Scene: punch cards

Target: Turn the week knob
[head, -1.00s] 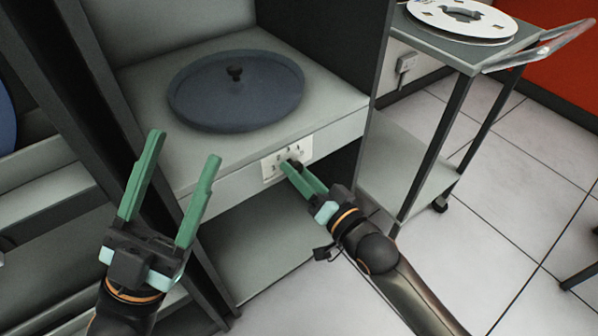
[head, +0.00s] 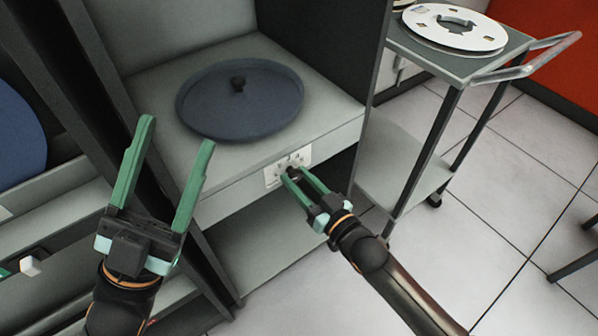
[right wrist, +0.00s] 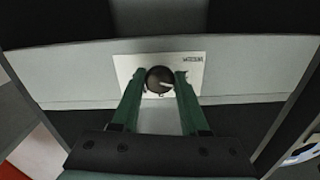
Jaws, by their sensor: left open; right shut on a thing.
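The week knob (right wrist: 159,80) is a round dark knob with a pale pointer mark. It sits on a white marked plate (right wrist: 196,62) on the cabinet's front edge; the plate also shows in the head view (head: 273,178). My right gripper (head: 292,174) is shut on the knob, with one green finger on each side of it in the right wrist view (right wrist: 160,74). The fingers hide part of the plate. My left gripper (head: 178,131) is open and empty, in front of the cabinet to the left.
A dark blue round lid (head: 245,110) with a small black knob lies on the cabinet shelf (head: 330,112). A trolley (head: 440,58) with a white disc (head: 455,27) stands at the right. A blue disc (head: 18,140) is at the far left.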

